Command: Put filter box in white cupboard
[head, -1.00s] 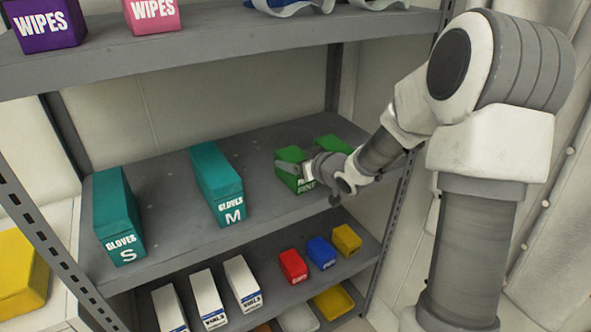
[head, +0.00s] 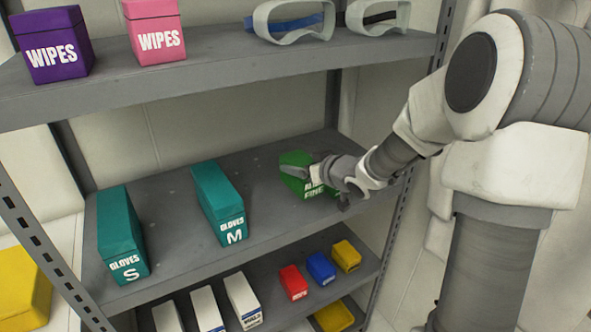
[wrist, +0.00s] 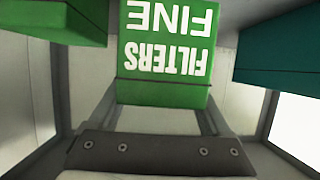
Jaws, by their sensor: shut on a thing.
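The green filter box (head: 296,160), lettered FILTERS FINE, is at the right end of the middle shelf. In the wrist view this box (wrist: 165,92) sits between the fingers, its label upside down. My gripper (head: 309,173) is shut on it and covers part of it in the head view. I cannot tell whether the box still touches the shelf. A second green box (wrist: 55,22) shows at the left in the wrist view, apart from the held one. No white cupboard can be made out for certain.
Teal glove boxes S (head: 121,235) and M (head: 218,200) stand left on the same grey shelf (head: 170,205). Wipes boxes (head: 52,45) and goggles (head: 292,20) are above. White, red (head: 292,282), blue and yellow boxes are below. A shelf post (head: 402,205) stands at right.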

